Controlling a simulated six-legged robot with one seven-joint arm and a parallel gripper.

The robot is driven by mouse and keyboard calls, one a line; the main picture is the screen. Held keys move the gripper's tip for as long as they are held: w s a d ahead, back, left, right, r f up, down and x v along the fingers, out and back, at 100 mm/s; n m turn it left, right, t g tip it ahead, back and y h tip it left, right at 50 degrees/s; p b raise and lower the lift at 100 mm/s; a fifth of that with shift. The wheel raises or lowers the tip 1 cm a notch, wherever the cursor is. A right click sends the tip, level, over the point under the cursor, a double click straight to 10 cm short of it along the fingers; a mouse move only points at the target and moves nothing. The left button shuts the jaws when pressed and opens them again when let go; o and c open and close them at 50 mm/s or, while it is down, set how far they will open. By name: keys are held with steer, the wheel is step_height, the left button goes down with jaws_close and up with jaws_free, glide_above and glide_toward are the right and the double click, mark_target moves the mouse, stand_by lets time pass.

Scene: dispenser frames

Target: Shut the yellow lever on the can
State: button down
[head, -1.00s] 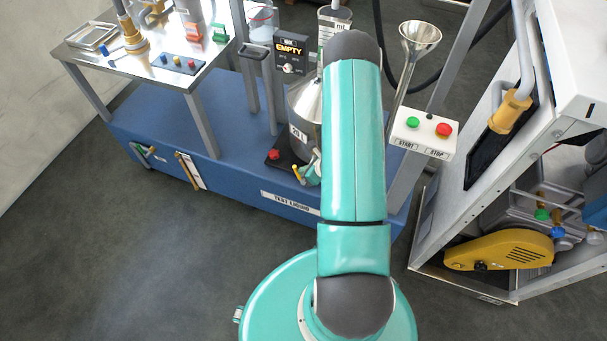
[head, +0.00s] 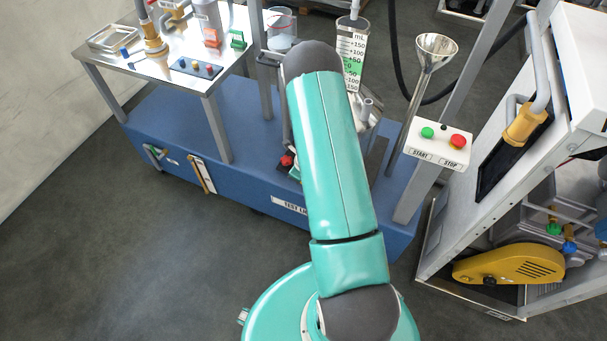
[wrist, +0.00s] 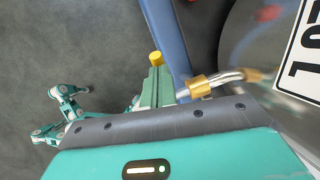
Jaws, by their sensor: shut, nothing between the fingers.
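The metal can (wrist: 245,35) fills the right of the wrist view, with part of its white label (wrist: 305,60) showing. A bent metal spout with a brass fitting (wrist: 201,86) comes out of its side. The yellow lever's round end (wrist: 156,57) shows just beyond the green fingers of my gripper (wrist: 155,88), left of the fitting. The fingers are shut with nothing between them. They overlap the lever in this view, and I cannot tell if they touch it. The rest of the lever is hidden. In the head view my arm hides the lever and most of the can.
A blue base (head: 190,140) carries the stand. A red knob (head: 287,160) sits beside my arm. A START/STOP box (head: 437,145) and a metal funnel (head: 435,48) stand to the right. A white-framed machine (head: 520,190) is farther right. The grey floor at front left is clear.

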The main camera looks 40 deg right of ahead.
steer(key=w+a+f, duration=0.2)
steer(key=w+f, duration=0.1)
steer(key=f, duration=0.2)
steer(key=shift+w, duration=0.15)
steer(key=shift+a+f, duration=0.1)
steer(key=shift+a, duration=0.05)
stand_by(0.6)
steer(key=w+a+r, duration=0.1)
steer(key=a+r, duration=0.1)
steer(key=r, duration=0.4)
steer(key=w+a+r, duration=0.2)
steer(key=r, duration=0.4)
steer(key=shift+a+r, duration=0.2)
steer(key=shift+r, duration=0.15)
steer(key=shift+w, duration=0.1)
